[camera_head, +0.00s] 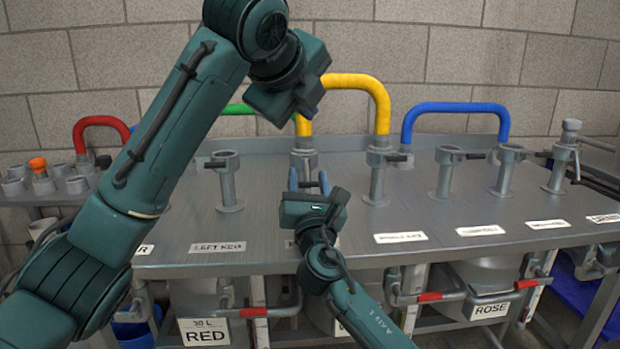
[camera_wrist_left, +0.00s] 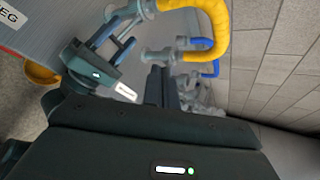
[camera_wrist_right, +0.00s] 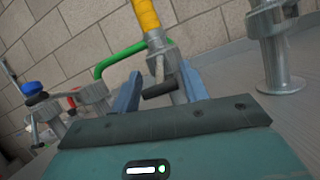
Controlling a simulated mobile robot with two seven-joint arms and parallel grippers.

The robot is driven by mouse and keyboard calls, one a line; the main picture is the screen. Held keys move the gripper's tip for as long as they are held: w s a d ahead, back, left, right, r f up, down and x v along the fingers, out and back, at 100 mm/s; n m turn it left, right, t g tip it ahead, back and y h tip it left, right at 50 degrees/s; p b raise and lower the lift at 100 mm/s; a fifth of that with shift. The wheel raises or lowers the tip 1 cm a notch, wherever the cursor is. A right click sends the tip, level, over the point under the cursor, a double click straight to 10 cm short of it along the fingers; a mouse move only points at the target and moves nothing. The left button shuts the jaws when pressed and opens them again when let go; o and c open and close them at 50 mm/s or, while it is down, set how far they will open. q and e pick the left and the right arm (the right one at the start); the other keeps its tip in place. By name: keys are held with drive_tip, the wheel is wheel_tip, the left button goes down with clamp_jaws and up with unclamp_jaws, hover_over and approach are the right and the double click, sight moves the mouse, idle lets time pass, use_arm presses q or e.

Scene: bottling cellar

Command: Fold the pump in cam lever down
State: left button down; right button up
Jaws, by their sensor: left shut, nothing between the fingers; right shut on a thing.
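A cam lever with a black grip (camera_wrist_right: 160,88) hangs from the coupling under the yellow hose (camera_wrist_right: 146,14) in the right wrist view. My right gripper (camera_wrist_right: 160,82) is closed on it, its two blue fingers on either side. In the head view my right gripper (camera_head: 309,182) is in front of that yellow hose's left port (camera_head: 303,160), and its fingers hide the lever there. My left gripper (camera_head: 304,108) is shut and empty, above my right gripper and in front of the yellow hose (camera_head: 350,82). The label below this port is mostly hidden, so I cannot read it.
A second yellow-hose port (camera_head: 377,178) stands to the right, with several open ports beyond it. A blue hose (camera_head: 456,107) is at right; green (camera_head: 236,108) and red (camera_head: 100,122) hoses are at left. A capped port (camera_head: 564,155) is far right.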

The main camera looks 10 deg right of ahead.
use_arm(q)
drive_tip(key=s+d+f+m+g+y, duration=0.1)
drive_tip(key=s+f+m+y, duration=0.25)
drive_tip(key=m, duration=0.25)
drive_tip(key=m+y, duration=0.1)
drive_tip(key=m, duration=0.1)
approach(309, 185)
drive_tip(key=x, duration=0.6)
drive_tip(key=shift+w+f, duration=0.15)
drive_tip(key=shift+w, duration=0.1)
